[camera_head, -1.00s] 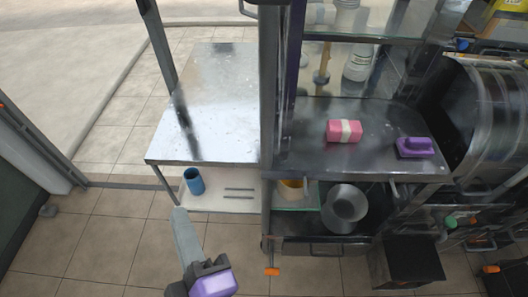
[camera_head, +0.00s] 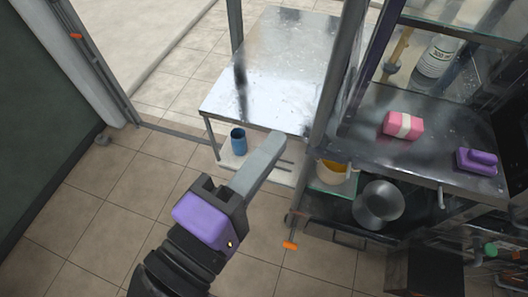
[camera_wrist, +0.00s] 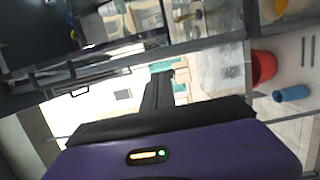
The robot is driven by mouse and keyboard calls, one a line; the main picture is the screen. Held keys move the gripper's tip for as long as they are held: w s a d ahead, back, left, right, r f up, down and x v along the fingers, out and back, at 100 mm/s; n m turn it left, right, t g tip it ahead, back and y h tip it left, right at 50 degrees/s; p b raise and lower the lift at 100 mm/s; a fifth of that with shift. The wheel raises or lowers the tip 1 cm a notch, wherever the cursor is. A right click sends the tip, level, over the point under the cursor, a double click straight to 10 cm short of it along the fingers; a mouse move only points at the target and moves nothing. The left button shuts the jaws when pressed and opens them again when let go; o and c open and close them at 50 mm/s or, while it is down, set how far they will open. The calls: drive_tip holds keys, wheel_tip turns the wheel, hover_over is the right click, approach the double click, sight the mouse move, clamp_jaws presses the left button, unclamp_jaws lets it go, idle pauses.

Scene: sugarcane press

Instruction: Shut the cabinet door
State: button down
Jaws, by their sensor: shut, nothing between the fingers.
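The cabinet (camera_head: 365,120) stands at the right in the head view, with its shelves exposed at the front. A tall grey upright (camera_head: 338,75) at its left side may be the door seen nearly edge-on; I cannot tell its angle.
A metal table (camera_head: 275,70) stands left of the cabinet, a blue cup (camera_head: 238,141) on its lower shelf. The cabinet holds a pink block (camera_head: 403,125), a purple tool (camera_head: 477,161) and a metal pot (camera_head: 378,201). Tiled floor (camera_head: 110,190) is clear at left.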

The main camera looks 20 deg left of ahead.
drive_tip(key=w+d+p, duration=0.2)
drive_tip(key=w+d, duration=0.3)
drive_tip(key=shift+w+d, duration=0.35)
drive_tip(key=shift+d, duration=0.05)
drive_tip(key=shift+d, duration=0.1)
